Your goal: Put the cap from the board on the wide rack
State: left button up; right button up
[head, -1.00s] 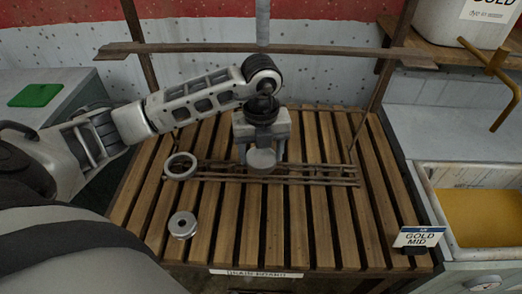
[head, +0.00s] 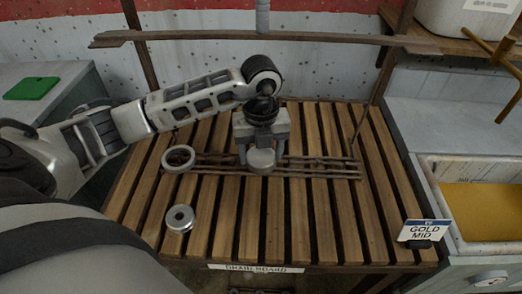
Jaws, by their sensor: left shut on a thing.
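My left gripper (head: 262,150) points down over the middle of the slatted wooden board (head: 320,225). It is shut on a round grey cap (head: 262,161), which hangs between its fingers. The cap overlaps the left-middle part of a rack of thin brown rails (head: 325,170) lying across the board. I cannot tell whether the cap touches the rails. My right gripper is not in view.
A pale ring (head: 179,158) lies at the rack's left end. A grey round piece with a central hole (head: 180,218) lies on the board's front left. A wooden crossbar (head: 330,47) spans the back. A yellow-filled basin (head: 485,211) stands right.

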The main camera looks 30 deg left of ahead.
pick_arm(q)
jog(key=shift+f, duration=0.1)
jog(key=o, duration=1.1)
jog(key=shift+c, duration=0.2)
jog(key=shift+s, duration=0.1)
jog(key=shift+f, duration=0.1)
